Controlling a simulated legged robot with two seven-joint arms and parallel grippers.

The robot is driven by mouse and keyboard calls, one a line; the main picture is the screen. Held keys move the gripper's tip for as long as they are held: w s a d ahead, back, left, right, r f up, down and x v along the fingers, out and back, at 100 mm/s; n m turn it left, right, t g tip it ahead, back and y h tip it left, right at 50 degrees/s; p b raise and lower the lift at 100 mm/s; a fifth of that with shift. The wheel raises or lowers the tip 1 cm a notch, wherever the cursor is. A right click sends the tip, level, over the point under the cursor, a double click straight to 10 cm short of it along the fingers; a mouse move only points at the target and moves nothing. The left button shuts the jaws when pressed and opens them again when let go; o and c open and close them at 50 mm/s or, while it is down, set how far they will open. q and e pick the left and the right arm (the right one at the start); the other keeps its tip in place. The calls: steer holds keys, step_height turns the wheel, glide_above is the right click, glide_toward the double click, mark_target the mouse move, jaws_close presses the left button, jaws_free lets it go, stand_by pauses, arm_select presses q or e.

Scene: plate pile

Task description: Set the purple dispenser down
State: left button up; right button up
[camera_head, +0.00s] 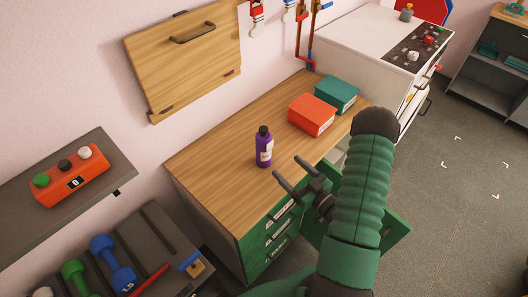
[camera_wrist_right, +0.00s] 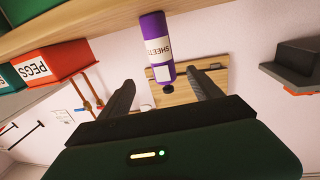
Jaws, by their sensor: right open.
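The purple dispenser (camera_head: 264,148) is a bottle with a black cap and a white label. It stands upright on the wooden counter top (camera_head: 215,155) in the head view. In the right wrist view the dispenser (camera_wrist_right: 155,45) appears upside down, with its label reading "SHEETS". My right gripper (camera_head: 286,165) is open, close to the dispenser on its right side and apart from it. Its two fingers also show in the wrist view (camera_wrist_right: 163,88), with nothing held between them. My left gripper is not in view.
A red box (camera_head: 311,114) and a teal box (camera_head: 337,94) lie at the counter's back right. A green drawer (camera_head: 390,232) below the counter seems open beside my right arm. An orange device (camera_head: 70,178) sits on a left shelf. The counter around the dispenser is clear.

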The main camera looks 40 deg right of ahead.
mark_target(269, 150)
steer(key=w, duration=0.5)
steer(key=shift+d+p, duration=0.3)
steer(key=shift+d, duration=0.05)
steer(key=w, duration=0.2)
steer(key=w+p, duration=0.1)
steer(key=w, duration=0.4)
steer(key=shift+w+a+p, duration=0.25)
steer(key=shift+a+p, duration=0.1)
steer(key=shift+w+d+f, duration=0.1)
steer(key=shift+w+d, duration=0.05)
steer(key=shift+w, duration=0.15)
steer(key=shift+d+f, duration=0.1)
steer(key=shift+d, duration=0.1)
steer(key=shift+c, duration=1.2)
steer(key=shift+a, duration=0.25)
steer(key=c, duration=0.9)
jaws_close()
steer(key=shift+d, duration=0.15)
